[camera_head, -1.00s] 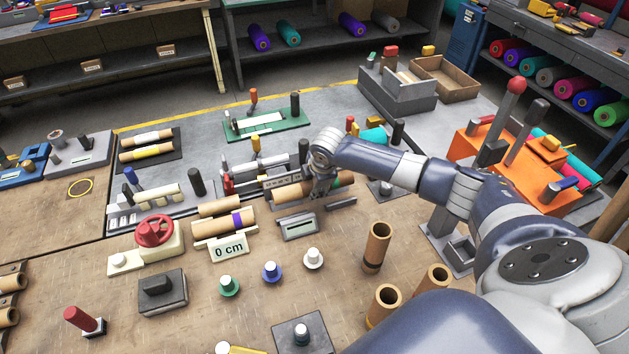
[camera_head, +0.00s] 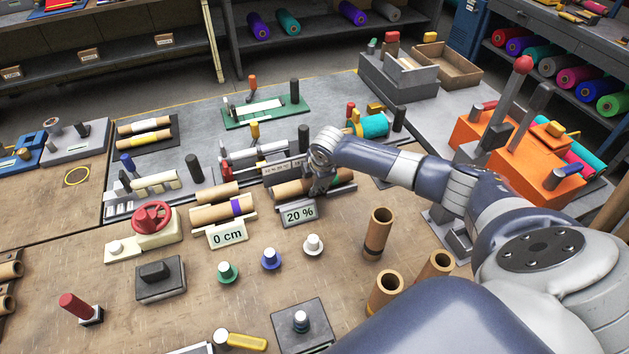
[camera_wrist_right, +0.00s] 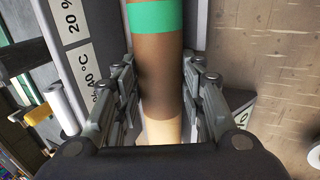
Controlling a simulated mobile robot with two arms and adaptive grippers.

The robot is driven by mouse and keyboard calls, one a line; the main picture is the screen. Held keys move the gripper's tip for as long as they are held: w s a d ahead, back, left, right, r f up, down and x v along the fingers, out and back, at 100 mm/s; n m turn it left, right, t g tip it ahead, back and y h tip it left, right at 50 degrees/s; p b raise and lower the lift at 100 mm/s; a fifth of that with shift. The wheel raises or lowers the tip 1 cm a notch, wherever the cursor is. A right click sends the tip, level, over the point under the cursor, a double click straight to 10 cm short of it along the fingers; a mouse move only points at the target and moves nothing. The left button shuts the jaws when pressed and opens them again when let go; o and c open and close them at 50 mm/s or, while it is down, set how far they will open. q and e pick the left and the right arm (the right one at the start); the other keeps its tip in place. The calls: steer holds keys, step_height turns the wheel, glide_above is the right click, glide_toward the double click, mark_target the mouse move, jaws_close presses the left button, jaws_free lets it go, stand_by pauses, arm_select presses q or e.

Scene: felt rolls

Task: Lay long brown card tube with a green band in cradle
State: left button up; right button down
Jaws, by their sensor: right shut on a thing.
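The long brown card tube (camera_head: 291,189) with a green band lies level in the middle of the head view. Its green band (camera_wrist_right: 152,16) shows clearly in the right wrist view. My right gripper (camera_head: 320,188) is shut around the tube from above; its fingers (camera_wrist_right: 165,110) stand on both sides of it. The grey cradle (camera_head: 345,191) is directly below the tube, partly hidden by tube and gripper. The tube appears to sit in it, but the contact is hidden. My left gripper is not in view.
A display reading 20 % (camera_head: 300,214) stands in front of the cradle. Upright tubes (camera_head: 377,232) stand front right. Several coloured knobs (camera_head: 271,259) are in front.

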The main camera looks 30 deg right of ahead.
steer(key=shift+f, duration=0.6)
stand_by(0.7)
steer(key=c, duration=1.1)
jaws_free()
steer(key=shift+o, duration=0.7)
steer(key=shift+f, duration=0.1)
steer(key=shift+s, duration=0.1)
steer(key=v, duration=1.2)
